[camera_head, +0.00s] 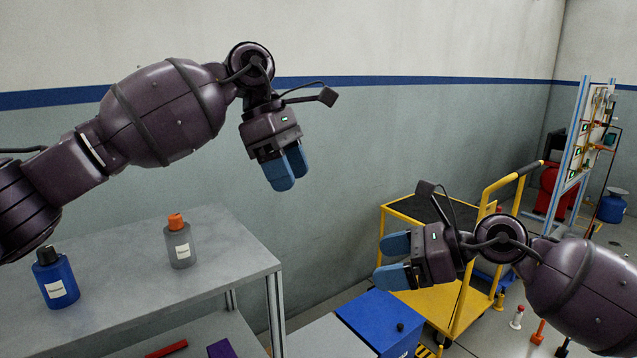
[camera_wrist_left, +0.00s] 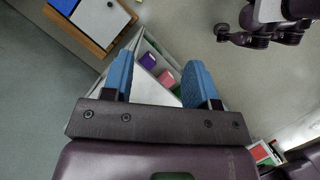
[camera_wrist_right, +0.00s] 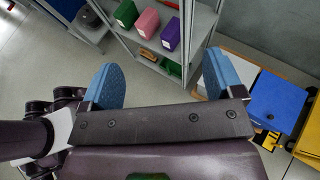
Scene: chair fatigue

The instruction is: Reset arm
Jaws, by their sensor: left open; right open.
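My left gripper (camera_head: 282,170) is raised in front of the wall, above and to the right of the grey shelf's top, with its blue fingers pointing down. In the left wrist view (camera_wrist_left: 160,82) its fingers are spread, with nothing between them. My right gripper (camera_head: 390,262) is at the right in the head view, its blue fingers pointing left. In the right wrist view (camera_wrist_right: 160,82) its fingers are also apart and empty. Neither gripper touches anything.
A grey shelf (camera_head: 225,262) holds a blue bottle (camera_head: 57,285) and a grey bottle with an orange cap (camera_head: 180,248). A blue box (camera_head: 375,318) and a yellow cart (camera_head: 405,207) stand near the right arm. Coloured boxes (camera_wrist_right: 146,22) sit on a lower shelf.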

